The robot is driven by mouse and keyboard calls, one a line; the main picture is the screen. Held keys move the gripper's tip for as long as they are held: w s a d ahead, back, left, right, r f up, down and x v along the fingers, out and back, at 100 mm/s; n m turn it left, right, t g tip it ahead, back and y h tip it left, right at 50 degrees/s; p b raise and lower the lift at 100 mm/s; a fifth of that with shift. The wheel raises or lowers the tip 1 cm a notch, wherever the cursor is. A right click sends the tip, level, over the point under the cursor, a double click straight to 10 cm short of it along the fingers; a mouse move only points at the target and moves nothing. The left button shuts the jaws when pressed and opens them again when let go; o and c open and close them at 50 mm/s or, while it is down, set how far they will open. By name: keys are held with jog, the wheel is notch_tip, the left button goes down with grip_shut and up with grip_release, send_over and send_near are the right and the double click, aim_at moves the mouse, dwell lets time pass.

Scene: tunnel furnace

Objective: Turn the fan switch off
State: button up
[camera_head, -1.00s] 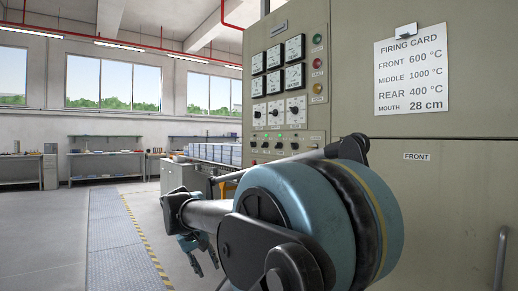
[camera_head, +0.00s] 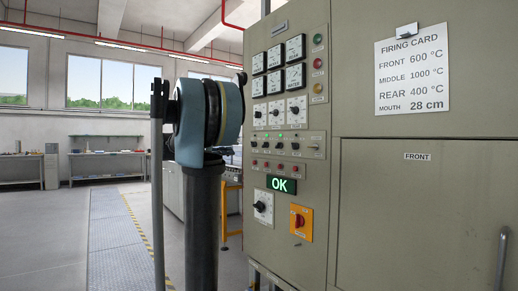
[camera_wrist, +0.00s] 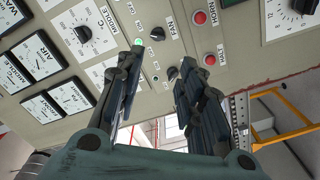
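In the wrist view the control panel (camera_wrist: 120,60) appears turned on its side, with a FAN label (camera_wrist: 169,20). A small dark knob (camera_wrist: 157,34) is beside this label, and another dark knob (camera_wrist: 172,73) shows close to the right finger. A lit green lamp (camera_wrist: 138,42) is near the left fingertip. My gripper (camera_wrist: 158,62) is open and empty, its fingers facing the panel on either side of the small controls. Contact cannot be judged. The head view shows the switch row (camera_head: 281,146), too small to read; my gripper is hidden there.
Meters (camera_head: 275,54) and dials (camera_head: 275,110) are above the switches. Red buttons (camera_head: 267,165), a green OK display (camera_head: 281,185), a large dial (camera_head: 263,206) and a red-yellow rotary switch (camera_head: 300,222) are below. Free floor (camera_head: 60,240) extends left. A yellow frame (camera_wrist: 285,125) shows at the wrist view's right.

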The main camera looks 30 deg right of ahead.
aim_at(265, 145)
jog(key=w+d, duration=0.1)
jog(key=d, duration=1.6)
jog(key=shift+w+d+r, duration=0.15)
jog(key=shift+w+r, duration=0.05)
jog(key=shift+w, duration=0.1)
jog(key=c, duration=0.8)
